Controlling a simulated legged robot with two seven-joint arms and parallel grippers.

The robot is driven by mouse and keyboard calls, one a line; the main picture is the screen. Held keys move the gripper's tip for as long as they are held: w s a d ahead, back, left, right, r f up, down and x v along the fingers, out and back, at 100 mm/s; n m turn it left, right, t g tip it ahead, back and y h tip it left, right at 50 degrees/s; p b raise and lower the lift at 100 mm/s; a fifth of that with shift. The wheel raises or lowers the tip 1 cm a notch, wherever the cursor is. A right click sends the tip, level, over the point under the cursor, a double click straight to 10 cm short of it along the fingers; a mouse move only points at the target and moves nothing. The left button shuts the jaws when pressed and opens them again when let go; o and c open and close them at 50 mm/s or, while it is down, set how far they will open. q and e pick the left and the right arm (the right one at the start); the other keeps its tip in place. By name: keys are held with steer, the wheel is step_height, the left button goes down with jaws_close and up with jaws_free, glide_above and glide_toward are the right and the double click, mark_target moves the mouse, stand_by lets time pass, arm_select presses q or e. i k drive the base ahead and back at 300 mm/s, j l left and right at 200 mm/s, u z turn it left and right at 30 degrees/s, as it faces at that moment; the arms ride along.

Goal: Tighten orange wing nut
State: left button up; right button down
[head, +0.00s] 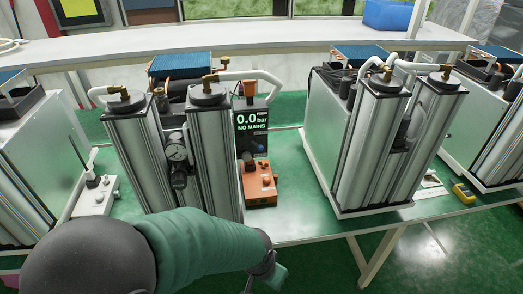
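I cannot make out an orange wing nut for certain. An orange box (260,187) with small fittings on top sits on the green bench between the two sieve column units. The left unit (215,150) has two silver columns with brass fittings and a gauge (176,152) between them. The right unit (370,150) has two similar columns. My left gripper (268,274) is at the bottom centre, in front of the bench edge and below the orange box. It is small and partly hidden by my arm, so its opening does not show. My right gripper is not in view.
A display (251,122) reading "0.0" and "NO MAINS" stands behind the orange box. A white device (95,195) is at left and a yellow tool (464,194) at right. The bench (310,218) is bare between the orange box and the right unit.

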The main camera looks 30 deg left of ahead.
mark_target(260, 162)
steer(key=j+u, duration=0.2)
steer(key=u, duration=0.25)
steer(key=j+u, duration=0.25)
steer(key=u, duration=0.2)
